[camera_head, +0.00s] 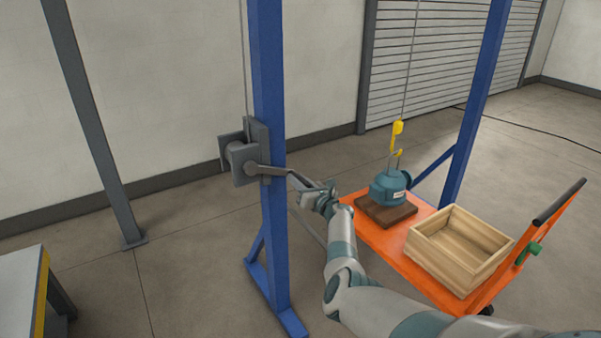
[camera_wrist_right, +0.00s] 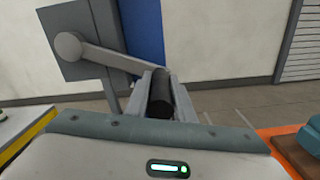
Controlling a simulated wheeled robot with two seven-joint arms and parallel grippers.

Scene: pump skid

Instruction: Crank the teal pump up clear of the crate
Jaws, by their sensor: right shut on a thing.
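The teal pump (camera_head: 389,188) is upright on or just above a dark brown wooden block (camera_head: 386,213), below a yellow hook (camera_head: 397,133) on a thin cable. I cannot tell whether pump and block touch. The open wooden crate (camera_head: 459,250) stands to the right of the pump, apart from it. A grey winch (camera_head: 243,155) is mounted on the blue post, its crank arm (camera_head: 268,170) pointing right. My right gripper (camera_head: 315,190) is shut on the dark crank handle, which shows between its fingers in the right wrist view (camera_wrist_right: 160,97). My left gripper is out of view.
An orange cart (camera_head: 372,238) carries the block and crate, with a push handle (camera_head: 559,202) at right. Blue gantry posts (camera_head: 268,80) stand left and right of the pump. A table (camera_head: 20,290) is at lower left. The floor between table and gantry is clear.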

